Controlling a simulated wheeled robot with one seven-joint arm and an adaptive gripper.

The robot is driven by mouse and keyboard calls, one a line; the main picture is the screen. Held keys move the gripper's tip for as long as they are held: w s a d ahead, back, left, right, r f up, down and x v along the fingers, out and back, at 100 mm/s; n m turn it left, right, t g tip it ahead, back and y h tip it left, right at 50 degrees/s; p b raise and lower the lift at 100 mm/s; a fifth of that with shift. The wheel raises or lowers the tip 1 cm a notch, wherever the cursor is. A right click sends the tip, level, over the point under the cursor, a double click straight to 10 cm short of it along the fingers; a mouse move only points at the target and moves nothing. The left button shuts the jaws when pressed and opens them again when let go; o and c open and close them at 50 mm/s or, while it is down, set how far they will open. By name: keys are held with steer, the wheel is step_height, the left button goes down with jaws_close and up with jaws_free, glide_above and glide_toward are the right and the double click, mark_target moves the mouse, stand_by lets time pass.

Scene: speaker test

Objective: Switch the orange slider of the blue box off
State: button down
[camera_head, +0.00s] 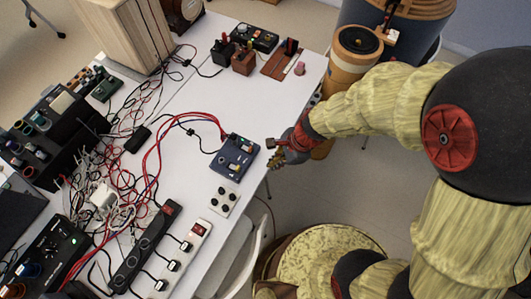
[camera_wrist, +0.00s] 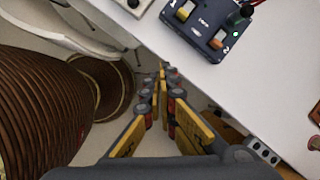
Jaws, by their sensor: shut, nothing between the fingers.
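The blue box (camera_head: 233,158) lies on the white table near its right edge, with red and black cables plugged into its far side. In the wrist view the blue box (camera_wrist: 203,28) is at the top, partly cut off. It carries an orange slider (camera_wrist: 217,42) beside the mark "2" and a yellow-orange slider (camera_wrist: 185,10) towards its left end. I cannot tell clearly which position either slider is in. My gripper (camera_head: 272,152) is just right of the box, by the table edge, apart from it. In the wrist view my gripper (camera_wrist: 161,73) is shut and empty.
A small white panel with black knobs (camera_head: 224,199) lies in front of the box. Power strips (camera_head: 147,245) and tangled cables (camera_head: 105,180) fill the left side. Small devices (camera_head: 243,60) stand at the back. The table (camera_head: 190,100) is fairly clear behind the box.

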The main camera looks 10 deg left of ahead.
mark_target(250, 149)
steer(key=shift+w+d+f+m+t, duration=0.1)
steer(key=shift+w+m+t, duration=0.25)
steer(key=shift+w+m, duration=0.75)
steer(key=shift+w+d+m+t, duration=0.15)
steer(key=shift+w+m+t, duration=0.3)
steer(key=shift+m, duration=1.2)
steer(key=shift+w+d+f+m+t, duration=0.1)
steer(key=shift+w+m+t, duration=0.1)
steer(key=shift+w+m, duration=0.95)
steer(key=shift+s, duration=0.2)
steer(key=b+x, duration=0.5)
steer(key=x, duration=0.5)
steer(key=shift+a+f+b, duration=0.1)
steer(key=shift+f+b, duration=0.2)
steer(key=shift+b, duration=0.05)
steer(key=shift+w+a+r, duration=0.15)
steer(key=shift+w+a, duration=0.05)
steer(key=shift+a, duration=0.35)
steer(key=shift+w+a+r, duration=0.15)
steer(key=shift+w+a, duration=0.1)
steer(key=shift+a, duration=0.35)
steer(key=shift+w+a, duration=0.35)
steer(key=shift+a, duration=0.3)
steer(key=shift+r, duration=0.1)
